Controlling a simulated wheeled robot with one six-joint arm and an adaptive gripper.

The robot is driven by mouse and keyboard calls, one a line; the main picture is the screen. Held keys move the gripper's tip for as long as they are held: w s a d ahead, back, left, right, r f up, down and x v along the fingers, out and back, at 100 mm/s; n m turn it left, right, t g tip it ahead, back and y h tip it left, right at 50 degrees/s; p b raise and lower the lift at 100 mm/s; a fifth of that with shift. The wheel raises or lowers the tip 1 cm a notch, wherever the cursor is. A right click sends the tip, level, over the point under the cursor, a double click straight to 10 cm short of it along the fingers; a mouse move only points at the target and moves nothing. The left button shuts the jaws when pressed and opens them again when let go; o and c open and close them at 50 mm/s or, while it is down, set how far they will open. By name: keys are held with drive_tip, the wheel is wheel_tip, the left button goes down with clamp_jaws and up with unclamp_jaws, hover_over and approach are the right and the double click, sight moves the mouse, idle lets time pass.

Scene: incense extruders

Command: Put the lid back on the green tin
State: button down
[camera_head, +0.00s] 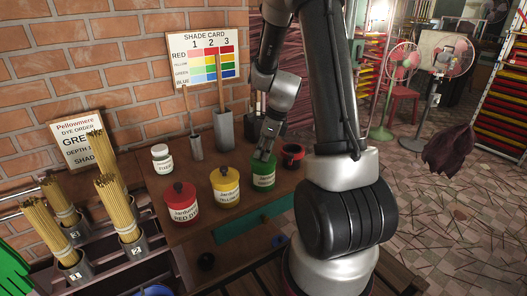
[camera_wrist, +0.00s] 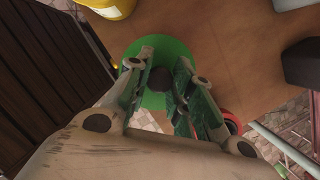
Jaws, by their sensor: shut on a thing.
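The green tin (camera_head: 264,180) stands upright on the wooden bench, right of the yellow tin, with a white label on its front. My gripper (camera_head: 266,153) points down directly over its top. In the wrist view my gripper (camera_wrist: 160,82) is shut on the dark knob of the round green lid (camera_wrist: 157,50). The lid is at the tin's mouth or very close over it. The fingers hide much of the lid, and I cannot tell whether it is seated or slightly above the rim.
A yellow tin (camera_head: 225,186) and a red tin (camera_head: 181,203) with knobbed lids stand to the left. A small red pot (camera_head: 292,153) is close on the right. A white jar (camera_head: 162,158) and bundles of incense sticks (camera_head: 118,205) are farther left.

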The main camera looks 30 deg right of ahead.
idle(0.3)
drive_tip(key=c, duration=1.2)
unclamp_jaws()
drive_tip(key=shift+o, duration=0.5)
drive_tip(key=o, duration=0.4)
drive_tip(key=shift+r, duration=3.5)
